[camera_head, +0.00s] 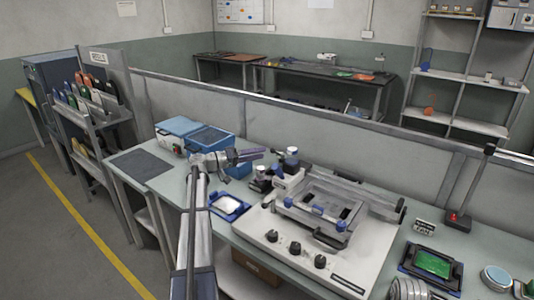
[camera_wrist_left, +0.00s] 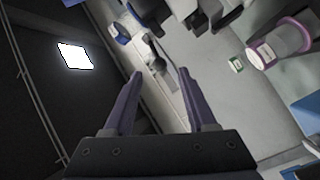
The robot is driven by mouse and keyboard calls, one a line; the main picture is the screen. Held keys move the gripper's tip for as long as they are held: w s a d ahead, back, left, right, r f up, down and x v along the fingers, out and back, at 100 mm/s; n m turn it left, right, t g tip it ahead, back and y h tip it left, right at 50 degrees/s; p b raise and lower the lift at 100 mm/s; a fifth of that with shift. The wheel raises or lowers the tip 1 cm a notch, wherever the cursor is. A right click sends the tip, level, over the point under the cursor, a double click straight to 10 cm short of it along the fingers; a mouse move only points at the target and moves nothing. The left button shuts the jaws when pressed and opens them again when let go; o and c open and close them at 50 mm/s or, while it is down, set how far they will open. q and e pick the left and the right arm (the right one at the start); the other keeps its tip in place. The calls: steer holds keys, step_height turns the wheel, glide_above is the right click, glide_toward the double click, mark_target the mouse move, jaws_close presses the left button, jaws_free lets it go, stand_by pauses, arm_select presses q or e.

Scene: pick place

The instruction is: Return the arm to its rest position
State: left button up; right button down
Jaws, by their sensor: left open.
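My left arm comes in from the bottom left of the head view and reaches up over the workbench (camera_head: 245,237). My left gripper (camera_head: 257,153) points to the right, above the bench near the blue bin. In the left wrist view its two purple-grey fingers (camera_wrist_left: 162,72) are apart, with nothing between them. A grey surface and several dark and white parts show beyond the fingertips. My right gripper does not show clearly in the head view.
A white machine with black knobs (camera_head: 294,247) fills the bench middle. A blue tray (camera_head: 217,205) sits beside my arm. Blue-lidded bins (camera_head: 207,137) and a dark mat (camera_head: 141,162) lie left. A green board (camera_head: 433,264) and a red-button stand (camera_head: 457,220) are right. A low partition (camera_head: 300,125) runs behind.

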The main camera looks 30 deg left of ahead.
arm_select(q)
steer(key=shift+v, duration=0.8)
